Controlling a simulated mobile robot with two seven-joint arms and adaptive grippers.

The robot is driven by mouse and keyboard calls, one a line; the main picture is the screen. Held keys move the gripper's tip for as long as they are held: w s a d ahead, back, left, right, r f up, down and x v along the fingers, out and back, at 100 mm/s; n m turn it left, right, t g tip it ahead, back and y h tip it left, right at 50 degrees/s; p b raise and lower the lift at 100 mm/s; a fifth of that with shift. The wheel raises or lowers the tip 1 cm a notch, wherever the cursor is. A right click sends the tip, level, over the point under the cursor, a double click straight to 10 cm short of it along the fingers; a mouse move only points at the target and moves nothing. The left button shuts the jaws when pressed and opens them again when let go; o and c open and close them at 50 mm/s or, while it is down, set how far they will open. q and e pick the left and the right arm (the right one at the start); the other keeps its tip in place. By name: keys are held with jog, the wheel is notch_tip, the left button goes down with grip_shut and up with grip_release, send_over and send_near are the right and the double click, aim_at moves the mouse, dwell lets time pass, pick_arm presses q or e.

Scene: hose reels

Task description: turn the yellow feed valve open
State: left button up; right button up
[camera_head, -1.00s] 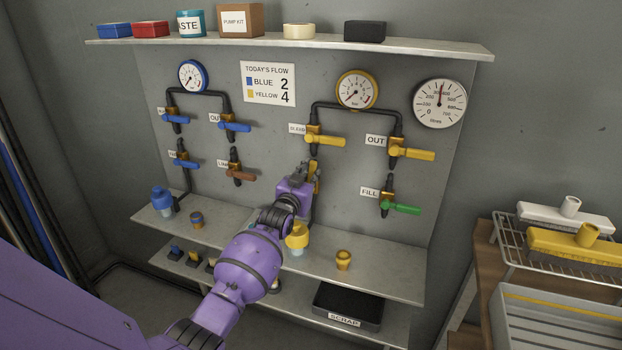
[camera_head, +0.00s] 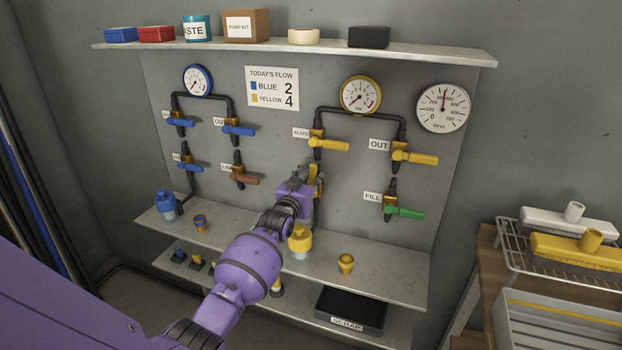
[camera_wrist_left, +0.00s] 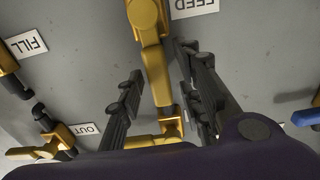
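The yellow feed valve (camera_head: 317,182) is on the wall panel, in the lower row below the bleed valve, and partly hidden by my left gripper. In the left wrist view its yellow lever (camera_wrist_left: 155,70) runs lengthwise between the fingers, beside the FEED label (camera_wrist_left: 194,5). My left gripper (camera_head: 308,180) is at this valve; in the wrist view its two dark fingers (camera_wrist_left: 160,95) stand apart, one on each side of the lever. Gaps show on both sides, so it is open around the lever. My right gripper is not in view.
The yellow bleed valve (camera_head: 328,144) is just above, and the yellow out valve (camera_head: 414,157) and green fill valve (camera_head: 403,211) are to the right. Below, a yellow-topped bottle (camera_head: 300,241) and a brass fitting (camera_head: 346,263) stand on the shelf (camera_head: 392,281).

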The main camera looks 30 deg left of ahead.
pick_arm(q)
jog(key=shift+s, duration=0.1)
jog(key=v, duration=1.1)
jog(key=shift+s, duration=0.4)
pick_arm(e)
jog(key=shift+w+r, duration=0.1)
pick_arm(q)
jog(key=shift+f, duration=0.1)
jog(key=s+d+f+m+g+h+p, duration=0.2)
jog(key=s+d+f+m+g+h, duration=0.2)
jog(key=s+d+f, duration=1.25)
jog(key=s+d+f+g, duration=0.1)
jog(key=s+d+f, duration=0.2)
jog(key=s, duration=0.6)
jog(key=s+d+f+g+p, duration=0.1)
jog(key=s+d+f+g, duration=0.1)
jog(key=s, duration=0.7)
jog(key=s+d+f+g, duration=0.1)
jog(key=s+d+f, duration=0.3)
jog(key=s, duration=0.5)
notch_tip(320, 180, down, 2)
jog(key=shift+s+d+f+n+g+h+p, duration=0.25)
jog(key=shift+d+n+g+h+p, duration=0.05)
jog(key=shift+g+h+p, duration=0.1)
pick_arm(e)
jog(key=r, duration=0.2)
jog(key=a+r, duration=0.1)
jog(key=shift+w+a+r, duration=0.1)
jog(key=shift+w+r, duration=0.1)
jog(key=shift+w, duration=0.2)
